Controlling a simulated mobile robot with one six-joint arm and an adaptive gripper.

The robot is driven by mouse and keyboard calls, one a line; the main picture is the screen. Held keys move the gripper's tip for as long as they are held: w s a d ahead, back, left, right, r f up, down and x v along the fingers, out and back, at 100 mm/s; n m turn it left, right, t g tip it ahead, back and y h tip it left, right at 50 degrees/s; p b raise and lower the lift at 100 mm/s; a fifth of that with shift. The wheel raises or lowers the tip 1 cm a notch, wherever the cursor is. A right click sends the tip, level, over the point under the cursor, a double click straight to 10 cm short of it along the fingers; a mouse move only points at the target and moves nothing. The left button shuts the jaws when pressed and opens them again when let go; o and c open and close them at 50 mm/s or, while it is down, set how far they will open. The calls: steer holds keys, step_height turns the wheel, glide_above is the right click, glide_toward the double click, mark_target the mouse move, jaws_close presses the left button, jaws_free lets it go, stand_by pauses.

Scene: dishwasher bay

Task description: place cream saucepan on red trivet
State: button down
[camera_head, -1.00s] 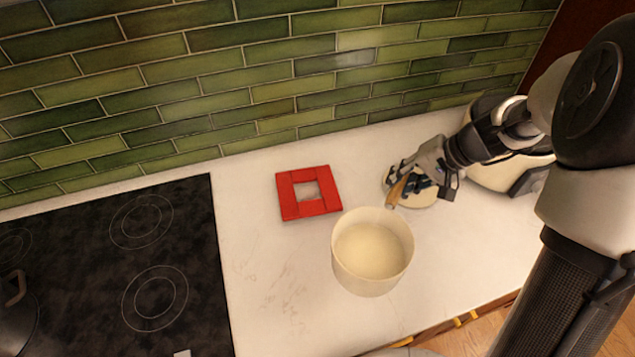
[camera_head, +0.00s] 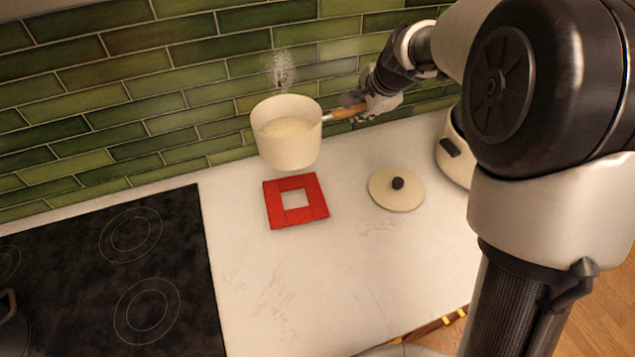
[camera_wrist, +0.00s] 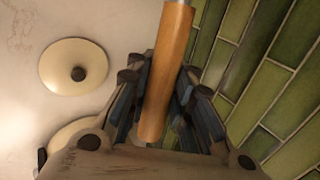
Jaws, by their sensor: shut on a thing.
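The cream saucepan (camera_head: 289,146) hangs in the air in the head view, upright, close to the green tiled wall. Its wooden handle (camera_head: 345,112) points right toward my gripper (camera_head: 366,104). My gripper is shut on the handle, which also shows between its fingers in the wrist view (camera_wrist: 166,80). The red trivet (camera_head: 318,199), a square frame with an open middle, lies flat on the white counter. The pan appears above and slightly behind it in the picture, apart from it. The pan's body is out of the wrist view.
A cream lid (camera_head: 385,194) with a dark knob lies on the counter right of the trivet. A cream appliance (camera_head: 455,150) stands farther right, partly behind my arm. A black cooktop (camera_head: 110,280) is at left. The counter's front is clear. Steam (camera_head: 280,68) shows above the pan.

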step_height(320, 180, down, 19)
steer(key=b, duration=0.8)
steer(key=c, duration=1.4)
jaws_free()
